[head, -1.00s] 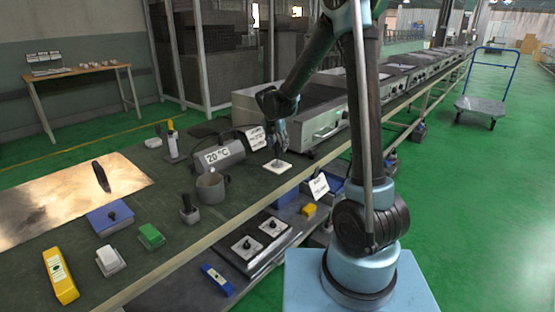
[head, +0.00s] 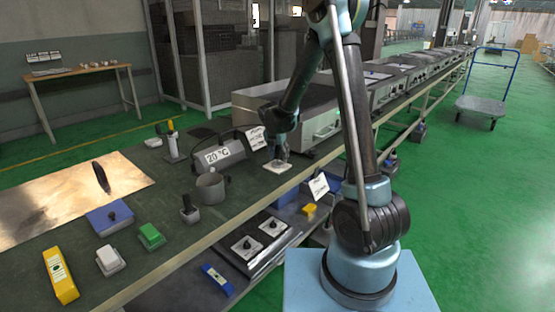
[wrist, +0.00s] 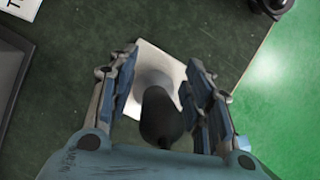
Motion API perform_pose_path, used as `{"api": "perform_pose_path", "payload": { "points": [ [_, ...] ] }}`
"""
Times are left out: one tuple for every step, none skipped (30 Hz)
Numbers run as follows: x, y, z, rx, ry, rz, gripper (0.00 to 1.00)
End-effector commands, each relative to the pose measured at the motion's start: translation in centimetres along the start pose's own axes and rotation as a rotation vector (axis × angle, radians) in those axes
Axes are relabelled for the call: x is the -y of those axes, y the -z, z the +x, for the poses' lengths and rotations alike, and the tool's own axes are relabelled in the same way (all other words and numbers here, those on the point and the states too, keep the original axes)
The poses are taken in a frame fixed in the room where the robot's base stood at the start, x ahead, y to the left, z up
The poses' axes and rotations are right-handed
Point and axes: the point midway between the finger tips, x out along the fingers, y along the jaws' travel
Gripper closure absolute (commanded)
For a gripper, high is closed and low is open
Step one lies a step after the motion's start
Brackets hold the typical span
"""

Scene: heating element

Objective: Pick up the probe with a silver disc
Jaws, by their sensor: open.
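The probe (wrist: 162,118) has a dark rounded handle and stands on a white square plate (wrist: 165,60) on the bench. A pale silver-grey round part (wrist: 153,80) shows at its base in the wrist view. My gripper (wrist: 165,85) is open, with one finger on each side of the probe's handle; I cannot tell whether either finger touches it. In the head view my gripper (head: 281,150) is low over the plate (head: 278,167) and hides most of the probe.
A grey 20 °C unit (head: 222,155) and a metal mug (head: 211,186) stand left of the plate. A large metal heater (head: 300,110) is behind it. The bench's front edge (head: 215,236) is close.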

Motion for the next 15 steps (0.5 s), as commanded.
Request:
{"api": "perform_pose_path", "payload": {
  "points": [
    [0.0,0.0,-0.01,0.0,0.0,0.0,0.54],
    [-0.01,0.0,-0.01,0.0,0.0,0.0,0.54],
    [-0.01,0.0,-0.02,0.0,0.0,0.0,0.61],
    [-0.01,0.0,-0.02,0.0,0.0,0.0,0.68],
    [-0.01,0.0,-0.02,0.0,0.0,0.0,0.75],
    [-0.02,0.0,-0.03,0.0,0.0,0.0,0.84],
    [-0.02,0.0,-0.03,0.0,0.0,0.0,0.91],
    [-0.02,0.0,-0.03,0.0,0.0,0.0,0.98],
    [-0.02,0.0,-0.03,0.0,0.0,0.0,1.0],
    [-0.02,0.0,-0.03,0.0,0.0,0.0,1.0],
    [-0.02,-0.01,-0.03,0.0,0.0,0.0,1.0],
    [-0.02,-0.01,-0.04,0.0,0.0,0.0,1.0],
    [-0.02,-0.01,-0.04,0.0,0.0,0.0,1.0],
    [-0.02,-0.01,-0.04,0.0,0.0,0.0,1.0],
    [-0.02,-0.01,-0.04,0.0,0.0,0.0,1.0]
  ]
}}
